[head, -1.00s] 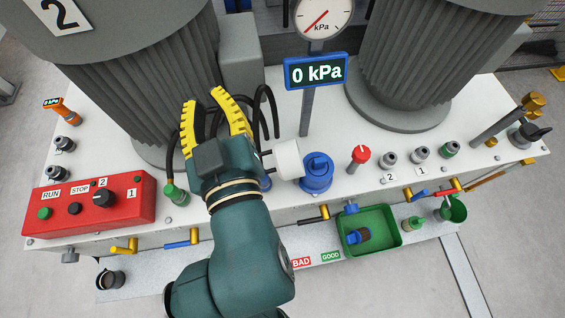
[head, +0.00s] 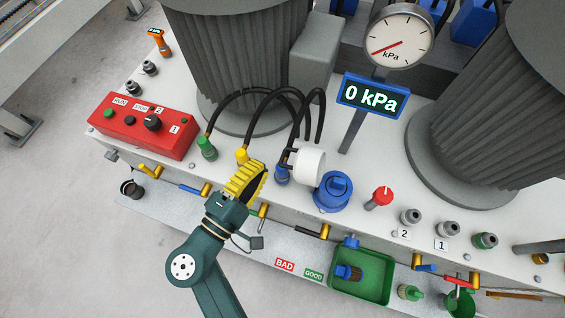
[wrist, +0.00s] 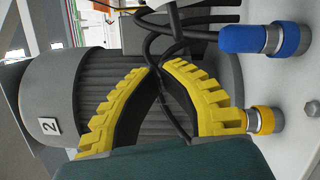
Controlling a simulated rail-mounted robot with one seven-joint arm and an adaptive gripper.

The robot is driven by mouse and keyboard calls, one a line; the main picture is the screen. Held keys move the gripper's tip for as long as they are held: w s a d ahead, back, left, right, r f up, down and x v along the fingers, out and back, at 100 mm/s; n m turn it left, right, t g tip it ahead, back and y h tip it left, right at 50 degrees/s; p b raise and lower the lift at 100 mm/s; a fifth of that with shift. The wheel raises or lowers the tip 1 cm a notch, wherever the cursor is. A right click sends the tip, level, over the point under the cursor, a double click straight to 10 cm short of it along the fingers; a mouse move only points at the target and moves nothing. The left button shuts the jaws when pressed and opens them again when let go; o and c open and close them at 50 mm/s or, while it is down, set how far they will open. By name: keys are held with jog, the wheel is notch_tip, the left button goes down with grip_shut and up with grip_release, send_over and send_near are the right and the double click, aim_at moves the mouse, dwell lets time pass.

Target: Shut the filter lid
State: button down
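The lid cannot be made out there.
Black hoses (head: 315,115) arch behind the gripper to a green, a yellow (head: 242,156) and a blue fitting. A red-topped knob (head: 382,196) stands right of the housing. A green tray (head: 375,290) sits below, and a red control box (head: 145,125) at left.

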aim_at(301, 164)
jog(key=d, duration=0.3)
jog(key=d+r, duration=0.1)
jog(key=shift+w+d, duration=0.4)
